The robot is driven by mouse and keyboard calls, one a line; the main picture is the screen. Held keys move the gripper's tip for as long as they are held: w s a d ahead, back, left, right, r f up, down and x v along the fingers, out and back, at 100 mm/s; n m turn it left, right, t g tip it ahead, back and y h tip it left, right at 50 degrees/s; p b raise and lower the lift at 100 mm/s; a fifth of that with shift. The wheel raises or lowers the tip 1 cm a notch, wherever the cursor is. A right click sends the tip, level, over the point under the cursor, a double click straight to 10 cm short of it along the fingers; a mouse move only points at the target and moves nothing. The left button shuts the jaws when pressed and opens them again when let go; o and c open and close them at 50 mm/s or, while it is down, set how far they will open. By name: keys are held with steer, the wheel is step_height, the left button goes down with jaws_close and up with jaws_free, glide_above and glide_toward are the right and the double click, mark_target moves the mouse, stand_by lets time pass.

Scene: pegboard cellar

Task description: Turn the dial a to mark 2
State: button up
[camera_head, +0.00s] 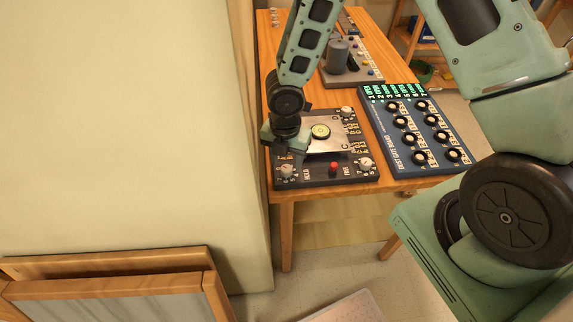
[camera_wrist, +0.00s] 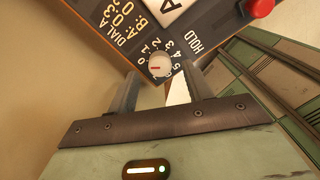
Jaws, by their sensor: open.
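Dial a (camera_wrist: 160,65) is a small white knob with a red line, at the edge of a dark panel (camera_wrist: 112,14). Printed marks from 0 upward curve around it. Its red line points left in the wrist view, near mark 0. In the head view the dial (camera_head: 286,170) is at the panel's front left corner. My gripper (camera_wrist: 164,78) is open, with one finger on each side of the dial in the wrist view. I cannot tell whether the fingers touch it. In the head view my gripper (camera_head: 286,146) is above the panel's left edge, close to the dial.
A red button (camera_head: 334,168) and another white dial (camera_head: 366,163) are on the same panel. A blue board with several black knobs (camera_head: 410,140) lies to the right. A pale wall-like block (camera_head: 130,120) stands close on the left.

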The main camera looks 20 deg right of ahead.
mark_target(287, 171)
steer(key=shift+f, duration=1.3)
steer(key=c, duration=1)
steer(key=shift+o, duration=0.2)
